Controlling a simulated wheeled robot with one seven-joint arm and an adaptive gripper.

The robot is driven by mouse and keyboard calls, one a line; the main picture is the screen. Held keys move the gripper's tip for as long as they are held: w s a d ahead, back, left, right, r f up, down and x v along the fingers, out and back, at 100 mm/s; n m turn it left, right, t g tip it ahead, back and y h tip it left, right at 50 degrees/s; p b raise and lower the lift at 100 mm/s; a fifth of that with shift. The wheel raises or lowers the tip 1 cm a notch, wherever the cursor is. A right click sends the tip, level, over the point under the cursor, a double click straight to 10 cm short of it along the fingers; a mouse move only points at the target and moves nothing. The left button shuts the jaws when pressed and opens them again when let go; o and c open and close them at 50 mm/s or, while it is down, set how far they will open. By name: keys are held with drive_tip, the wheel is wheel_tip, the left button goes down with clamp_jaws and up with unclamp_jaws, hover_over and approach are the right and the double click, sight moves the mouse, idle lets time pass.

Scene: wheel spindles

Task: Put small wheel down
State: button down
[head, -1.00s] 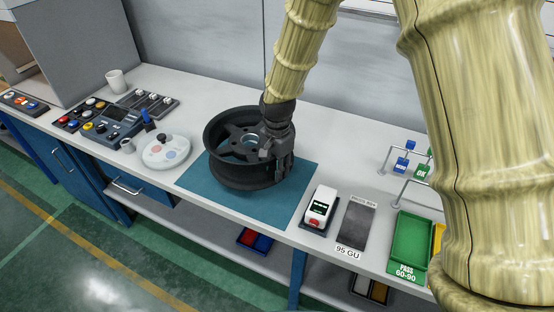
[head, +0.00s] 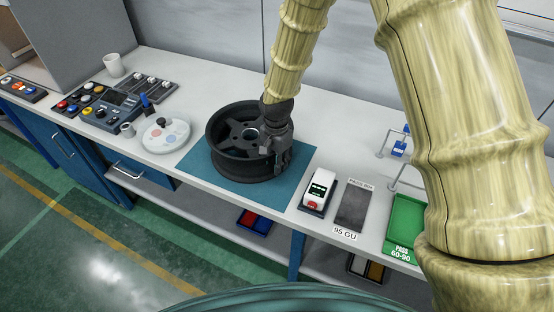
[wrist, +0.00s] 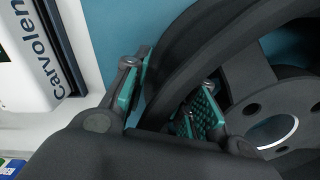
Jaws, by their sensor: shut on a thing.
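The small wheel (head: 236,165), a dark grey spoked rim, lies flat with its open face up over the teal mat (head: 292,184) on the bench. I cannot tell for sure whether its underside touches the mat. My gripper (head: 278,150) is at the right side of the wheel. In the wrist view my gripper (wrist: 165,105) has one green-padded finger outside the wheel's rim wall and one inside, shut on it. The wheel's rim (wrist: 185,65), spokes and centre hole also show there. The lower part of the wheel is partly hidden by my gripper.
A white gloss meter (head: 318,192) and a grey sample plate (head: 354,206) lie right of the mat, then a green tray (head: 405,225). A round white dish (head: 166,135) and a control box (head: 112,110) stand left. The bench behind is clear.

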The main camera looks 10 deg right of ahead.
drive_tip(key=shift+w, duration=0.1)
drive_tip(key=c, duration=1.4)
unclamp_jaws()
drive_tip(key=shift+f, duration=0.1)
drive_tip(key=shift+c, duration=0.2)
drive_tip(key=o, duration=0.3)
drive_tip(key=shift+r, duration=0.25)
